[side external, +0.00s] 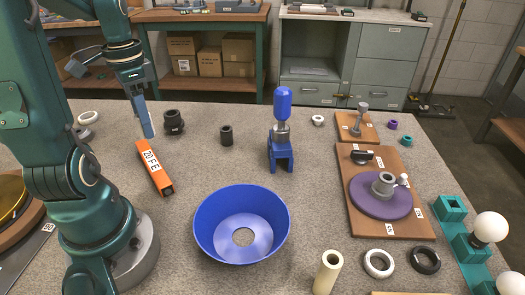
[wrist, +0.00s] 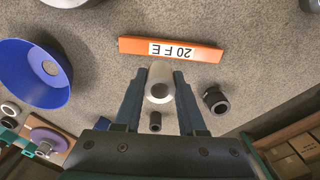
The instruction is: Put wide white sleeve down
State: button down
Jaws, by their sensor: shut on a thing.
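The wide white sleeve (wrist: 159,83) is between the two fingers of my gripper (wrist: 163,75) in the wrist view, with its round end facing the camera. The fingers are shut on its sides. In the side external view my gripper (side external: 149,134) points down near the far end of the orange bar, and its near finger hides the sleeve. I cannot tell from these frames whether the sleeve touches the table.
Close by are the orange bar (side external: 154,167), a black fitting (side external: 174,122) and a small dark cylinder (side external: 226,135). A blue shade (side external: 209,229) and a blue stand (side external: 281,158) lie further right. A cream tube (side external: 327,272) stands at the front. Grey table (side external: 330,190) is bare between them.

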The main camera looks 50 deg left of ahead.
jog(key=w+r+m, duration=0.2)
jog(key=w+m, duration=0.5)
jog(key=m, duration=1.1)
send_over(305, 201)
jog(key=f, duration=0.8)
jog(key=shift+a+f, duration=0.2)
jog(key=shift+f, duration=0.1)
jog(key=shift+d+f, duration=0.15)
jog(key=shift+d, duration=0.1)
jog(key=shift+f, duration=2)
